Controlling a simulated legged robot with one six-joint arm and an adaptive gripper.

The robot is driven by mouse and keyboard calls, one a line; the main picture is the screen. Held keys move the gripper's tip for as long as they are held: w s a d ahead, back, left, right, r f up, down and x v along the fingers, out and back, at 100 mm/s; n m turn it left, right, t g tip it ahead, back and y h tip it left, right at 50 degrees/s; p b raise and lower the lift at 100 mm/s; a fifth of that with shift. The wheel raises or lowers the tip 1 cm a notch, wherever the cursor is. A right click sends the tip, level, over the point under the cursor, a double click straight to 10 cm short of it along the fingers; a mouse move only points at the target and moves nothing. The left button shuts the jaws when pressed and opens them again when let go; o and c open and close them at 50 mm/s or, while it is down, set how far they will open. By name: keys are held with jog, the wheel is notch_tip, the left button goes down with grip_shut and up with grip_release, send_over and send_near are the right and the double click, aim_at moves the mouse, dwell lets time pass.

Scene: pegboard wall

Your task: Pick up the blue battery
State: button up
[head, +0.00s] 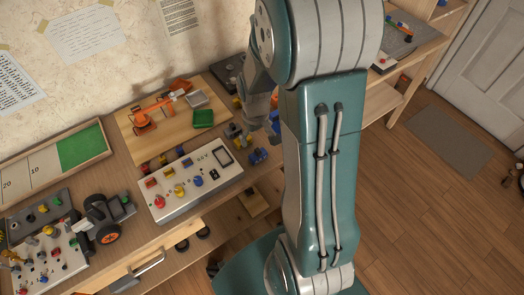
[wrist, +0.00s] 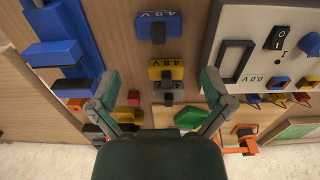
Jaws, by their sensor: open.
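The blue battery (wrist: 158,26), marked 4.8 V and with a dark block across its middle, lies on the wooden bench at the top of the wrist view. It also shows in the head view (head: 258,156), just right of the white panel. A yellow battery (wrist: 164,70) lies below it in the wrist view, between it and my gripper. My gripper (wrist: 160,92) is open and empty, its two fingers spread either side of the battery row, with the blue battery beyond the fingertips. In the head view my arm hides most of the gripper.
The white panel (head: 190,183) with switches and a meter stands beside the batteries. Large blue parts (wrist: 56,52) stand left in the wrist view. A wheeled toy (head: 106,218) sits further left.

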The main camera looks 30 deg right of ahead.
aim_at(258, 150)
notch_tip(258, 150, down, 4)
jog(key=shift+r, duration=0.1)
jog(key=f, duration=0.4)
jog(key=shift+s+d+f, duration=0.1)
jog(key=shift+s+d, duration=0.05)
jog(key=shift+s, duration=0.1)
jog(key=shift+f, duration=0.65)
jog(key=c, duration=0.9)
